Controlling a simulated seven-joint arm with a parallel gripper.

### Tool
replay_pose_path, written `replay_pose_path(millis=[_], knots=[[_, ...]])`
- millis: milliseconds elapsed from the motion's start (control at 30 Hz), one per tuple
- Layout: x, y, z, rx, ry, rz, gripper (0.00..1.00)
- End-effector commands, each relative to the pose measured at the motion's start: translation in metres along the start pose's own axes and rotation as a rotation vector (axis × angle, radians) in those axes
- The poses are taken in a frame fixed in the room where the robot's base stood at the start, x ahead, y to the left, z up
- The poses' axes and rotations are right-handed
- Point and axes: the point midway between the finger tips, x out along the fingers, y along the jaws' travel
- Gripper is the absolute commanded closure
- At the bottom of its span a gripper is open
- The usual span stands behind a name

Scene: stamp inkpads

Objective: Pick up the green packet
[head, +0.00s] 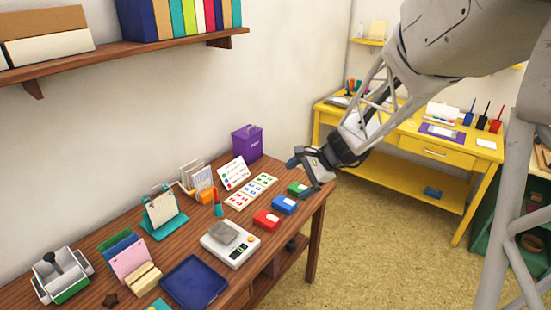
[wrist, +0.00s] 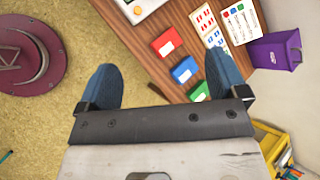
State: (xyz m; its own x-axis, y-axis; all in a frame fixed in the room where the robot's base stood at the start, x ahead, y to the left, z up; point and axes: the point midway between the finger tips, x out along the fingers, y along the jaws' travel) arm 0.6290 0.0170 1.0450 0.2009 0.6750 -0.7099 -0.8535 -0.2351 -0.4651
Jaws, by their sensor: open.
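The green packet (head: 297,188) is small and flat with a pale label, and lies near the right end of the wooden desk, in a row with a blue packet (head: 284,205) and a red packet (head: 266,219). My gripper (head: 301,172) is above the desk's right end, close to the green packet in the head view; the exact height gap is unclear. In the wrist view my gripper (wrist: 162,76) has its two blue fingers wide apart and nothing between them is held. There the green packet (wrist: 199,92) shows beside the right finger, partly hidden by the gripper body.
A purple bin (head: 247,142) stands at the back of the desk. A stamp sheet (head: 251,190), a scale (head: 230,243) and a blue tray (head: 194,281) lie further left. A yellow desk (head: 408,151) stands behind, with open floor between.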

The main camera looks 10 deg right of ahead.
Motion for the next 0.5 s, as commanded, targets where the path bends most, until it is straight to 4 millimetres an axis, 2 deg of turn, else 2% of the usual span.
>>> replay_pose_path(millis=[33,200,500], knots=[[0.006,-0.005,-0.013,0.044,-0.012,-0.020,0.08],[0.024,-0.024,-0.053,0.189,-0.051,-0.097,0.08],[0.055,-0.047,-0.132,0.444,-0.113,-0.234,0.08]])
